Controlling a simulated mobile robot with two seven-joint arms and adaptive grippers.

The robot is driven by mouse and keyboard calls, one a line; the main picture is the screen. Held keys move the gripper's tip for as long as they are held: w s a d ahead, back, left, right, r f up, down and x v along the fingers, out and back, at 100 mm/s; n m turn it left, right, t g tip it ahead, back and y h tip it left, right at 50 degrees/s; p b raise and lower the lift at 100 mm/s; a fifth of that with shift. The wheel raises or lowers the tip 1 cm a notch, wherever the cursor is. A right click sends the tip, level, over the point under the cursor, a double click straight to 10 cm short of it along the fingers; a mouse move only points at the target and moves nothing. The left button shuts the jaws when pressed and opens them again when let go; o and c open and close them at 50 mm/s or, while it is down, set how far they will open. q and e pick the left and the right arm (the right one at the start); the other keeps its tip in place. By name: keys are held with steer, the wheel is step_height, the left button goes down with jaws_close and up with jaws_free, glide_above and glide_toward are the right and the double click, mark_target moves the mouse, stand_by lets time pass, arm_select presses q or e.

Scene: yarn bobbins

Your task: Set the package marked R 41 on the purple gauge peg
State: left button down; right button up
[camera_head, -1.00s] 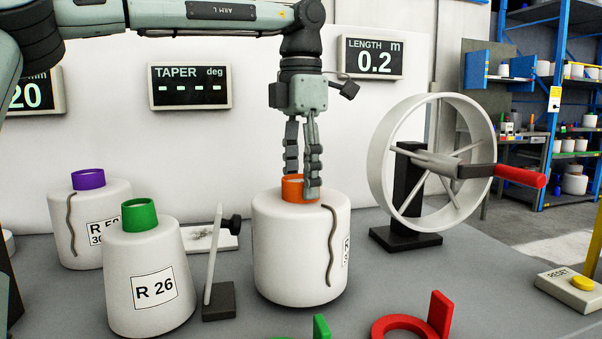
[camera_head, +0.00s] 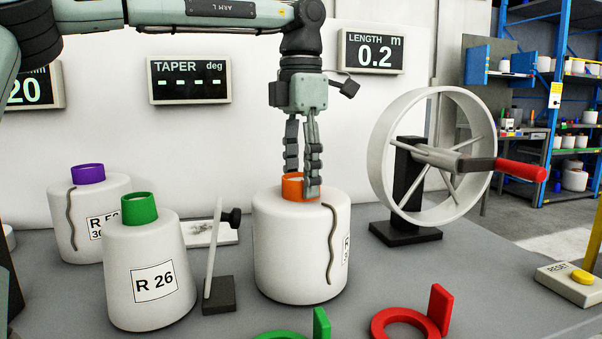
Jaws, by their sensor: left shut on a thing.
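My left gripper (camera_head: 303,190) points down and is shut on the orange tube top of a white yarn package (camera_head: 290,245). This package stands upright, its base at or very near the table. Its label is turned to the right and only its edge shows, so I cannot read the mark. A package with a green tube top, marked R 26 (camera_head: 150,270), stands at the front left. A package with a purple tube top (camera_head: 88,230) stands behind it, its label partly hidden. I see no label reading R 41 and no clear purple peg. My right gripper is not in view.
A white wheel with a red handle (camera_head: 430,160) stands right of the held package. A thin upright plate on a dark block (camera_head: 218,293) stands to its left. A red ring (camera_head: 405,325) and a green ring (camera_head: 318,325) lie at the front. A reset box (camera_head: 572,285) is at right.

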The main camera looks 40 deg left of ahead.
arm_select(q)
steer(key=c, duration=0.7)
jaws_free()
steer(key=shift+r, duration=0.15)
steer(key=shift+o, duration=0.7)
steer(key=shift+f, duration=0.2)
step_height(320, 180, up, 12)
steer(key=shift+r, duration=0.1)
